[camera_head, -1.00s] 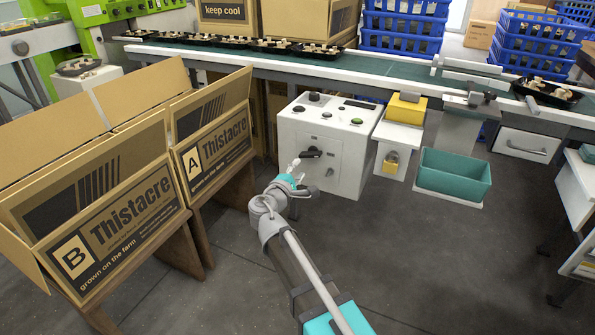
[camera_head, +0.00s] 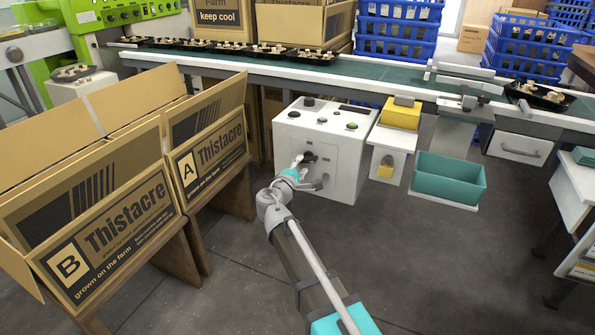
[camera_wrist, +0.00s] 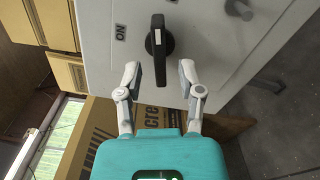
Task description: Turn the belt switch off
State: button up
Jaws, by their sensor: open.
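The belt switch is a black lever handle (camera_wrist: 160,60) with a white mark, on the front of a white control box (camera_head: 348,165). In the wrist view the handle stands lengthwise in the picture, and an "ON" label (camera_wrist: 120,32) is to its left. My gripper (camera_wrist: 160,77) is open, with one finger on each side of the handle's near end and visible gaps between. In the head view my gripper (camera_head: 304,171) is at the box front, partly covering the switch (camera_head: 309,157). I cannot see an "OFF" label.
The box top carries buttons, one green (camera_head: 352,126). Cardboard boxes A and B (camera_head: 125,215) stand close on the left. The conveyor (camera_head: 385,73) with mushroom trays runs behind. Floor at right front is clear.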

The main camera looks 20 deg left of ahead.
jog(key=shift+w+d, duration=0.1)
jog(key=shift+w, duration=1.25)
jog(key=shift+c, duration=0.2)
grip_shut()
jog(key=shift+m, duration=1.9)
